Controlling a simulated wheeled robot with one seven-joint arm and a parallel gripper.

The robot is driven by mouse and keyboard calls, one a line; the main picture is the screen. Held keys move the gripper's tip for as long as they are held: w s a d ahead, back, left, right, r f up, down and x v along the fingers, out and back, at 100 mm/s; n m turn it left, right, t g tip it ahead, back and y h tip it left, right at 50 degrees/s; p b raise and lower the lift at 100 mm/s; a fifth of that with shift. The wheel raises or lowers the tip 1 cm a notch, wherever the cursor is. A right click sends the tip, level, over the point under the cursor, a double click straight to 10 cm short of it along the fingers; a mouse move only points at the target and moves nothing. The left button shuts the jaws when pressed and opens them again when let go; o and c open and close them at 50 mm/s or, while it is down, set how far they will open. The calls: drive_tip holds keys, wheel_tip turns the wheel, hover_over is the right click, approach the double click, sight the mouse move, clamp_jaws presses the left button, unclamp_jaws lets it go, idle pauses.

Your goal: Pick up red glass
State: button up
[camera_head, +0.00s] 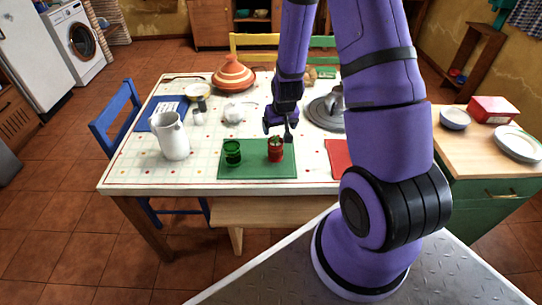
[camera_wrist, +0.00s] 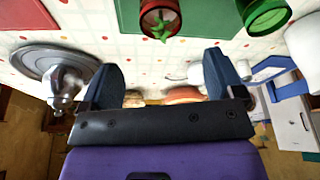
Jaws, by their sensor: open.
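The red glass (camera_head: 275,152) stands upright on the green mat (camera_head: 256,173) near the table's front edge, with something green and leafy in it. It also shows at the top of the wrist view (camera_wrist: 160,20). A green glass (camera_head: 232,153) stands to its left on the same mat. My gripper (camera_head: 277,131) is open and empty, above and just behind the red glass in the head view. In the wrist view the two fingers of my gripper (camera_wrist: 165,75) are spread wide, with the red glass beyond them and not between them.
A white pitcher (camera_head: 171,136) stands left of the mat. A white teapot (camera_head: 233,113), an orange tagine (camera_head: 233,74) and a grey tray (camera_head: 322,113) are behind. A red mat (camera_head: 338,157) lies to the right. A wooden counter (camera_head: 473,145) stands right of the table.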

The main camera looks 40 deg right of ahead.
sight(276, 142)
drive_tip(key=shift+x, duration=5.5)
drive_tip(key=shift+a, duration=0.1)
drive_tip(key=c, duration=1.1)
